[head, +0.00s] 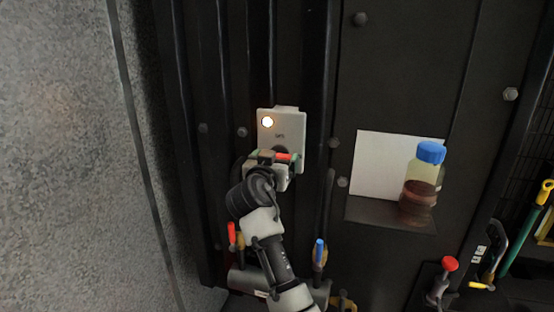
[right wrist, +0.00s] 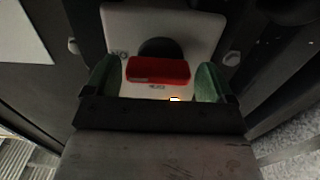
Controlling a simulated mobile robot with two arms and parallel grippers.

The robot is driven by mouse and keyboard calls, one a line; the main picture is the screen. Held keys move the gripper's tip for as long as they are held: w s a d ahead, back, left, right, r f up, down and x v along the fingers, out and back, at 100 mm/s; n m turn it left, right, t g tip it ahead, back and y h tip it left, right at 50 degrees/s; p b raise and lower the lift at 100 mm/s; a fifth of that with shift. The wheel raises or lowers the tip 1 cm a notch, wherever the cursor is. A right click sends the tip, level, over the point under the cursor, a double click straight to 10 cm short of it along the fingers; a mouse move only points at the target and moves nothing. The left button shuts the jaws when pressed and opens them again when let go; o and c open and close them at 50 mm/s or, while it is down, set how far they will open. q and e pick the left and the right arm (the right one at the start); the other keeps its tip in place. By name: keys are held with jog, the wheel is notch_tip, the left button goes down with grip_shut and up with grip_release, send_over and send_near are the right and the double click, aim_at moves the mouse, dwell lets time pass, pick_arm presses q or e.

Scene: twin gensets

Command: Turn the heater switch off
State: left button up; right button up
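The heater switch is a pale grey box (head: 292,125) on the dark panel, with a lit yellow-white lamp (head: 267,122) at its upper left. Its red handle (head: 284,156) lies about level across the lower part. In the right wrist view the red handle (right wrist: 158,70) sits in front of a dark round hub, between the green fingertips. My right gripper (right wrist: 157,80) is open, with a gap at each end of the handle, and it hides the box's lower part in the head view. The lamp's glow (right wrist: 175,99) shows at the gripper's edge. My left gripper is not in view.
A blue-capped bottle (head: 421,180) of reddish-brown liquid stands on a small shelf to the right, before a white sheet (head: 378,165). Red (head: 449,264) and blue (head: 319,250) handles stick up below. A grey wall (head: 65,150) fills the left.

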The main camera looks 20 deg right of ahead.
jog(key=shift+c, duration=1.1)
jog(key=shift+d, duration=0.15)
jog(key=c, duration=0.5)
jog(key=shift+n, duration=0.5)
jog(key=n+p, duration=0.1)
jog(key=n, duration=0.3)
jog(key=shift+r+p, duration=0.15)
jog(key=shift+p, duration=0.25)
jog(key=n+p, duration=0.2)
jog(key=n, duration=0.2)
jog(key=shift+r+n, duration=0.1)
jog(key=shift+n, duration=0.2)
jog(key=n+p, duration=0.3)
jog(key=n, duration=0.1)
jog(key=shift+w, duration=0.1)
jog(key=shift+n+p, duration=1.45)
jog(key=shift+n, duration=0.65)
